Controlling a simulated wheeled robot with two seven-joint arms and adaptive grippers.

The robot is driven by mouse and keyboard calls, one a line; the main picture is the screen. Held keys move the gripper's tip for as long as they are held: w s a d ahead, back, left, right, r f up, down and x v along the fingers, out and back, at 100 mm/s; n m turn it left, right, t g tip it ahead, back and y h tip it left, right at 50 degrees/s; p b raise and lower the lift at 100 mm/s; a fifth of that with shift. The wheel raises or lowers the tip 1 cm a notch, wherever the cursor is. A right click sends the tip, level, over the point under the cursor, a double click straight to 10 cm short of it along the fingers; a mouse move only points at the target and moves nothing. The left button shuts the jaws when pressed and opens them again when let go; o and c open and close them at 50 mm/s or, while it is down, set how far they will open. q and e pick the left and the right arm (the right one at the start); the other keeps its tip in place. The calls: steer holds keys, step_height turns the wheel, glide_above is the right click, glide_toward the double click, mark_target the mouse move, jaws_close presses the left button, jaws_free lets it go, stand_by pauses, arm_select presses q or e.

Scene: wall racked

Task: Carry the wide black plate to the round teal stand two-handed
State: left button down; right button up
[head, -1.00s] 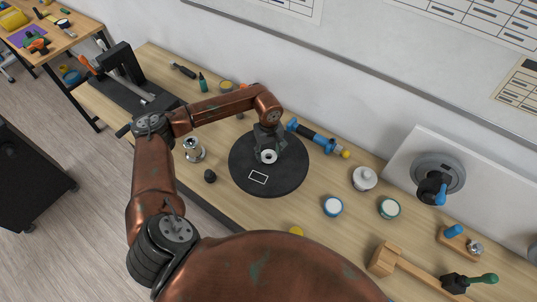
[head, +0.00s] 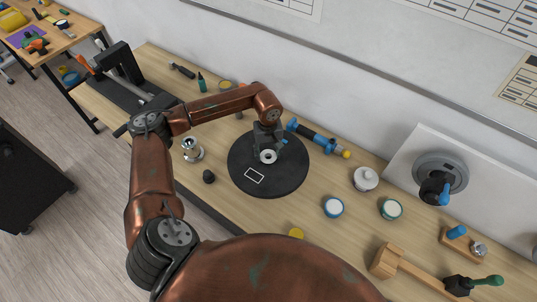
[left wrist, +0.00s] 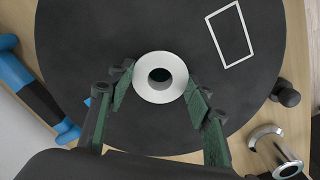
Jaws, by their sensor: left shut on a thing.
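The wide black plate (head: 245,150) is a flat disc on the wooden bench, with a white rectangle outline and a white ring (head: 268,156) at its centre. In the left wrist view the plate (left wrist: 90,45) fills most of the picture. My left gripper (head: 267,146) is over the plate's middle. I cannot tell a gap under the plate. A small white-topped round thing with a teal rim (head: 389,208) sits to the right; no other round teal stand shows clearly. My right gripper is out of view.
A blue-and-black tool (head: 315,136) lies close behind the plate. A metal cylinder (head: 192,149) and a black knob (head: 209,177) stand close on its left. A white jar (head: 365,179), a blue-rimmed tin (head: 333,207) and a wooden mallet (head: 390,262) are to the right.

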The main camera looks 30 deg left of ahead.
arm_select(q)
steer(key=shift+w+a+r, duration=0.1)
steer(key=shift+a, duration=0.05)
steer(key=c, duration=1.3)
jaws_free()
steer(key=o, duration=0.4)
steer(key=shift+s+f, duration=0.25)
step_height(320, 180, up, 12)
steer(key=shift+w+r, duration=0.1)
steer(key=shift+r, duration=0.1)
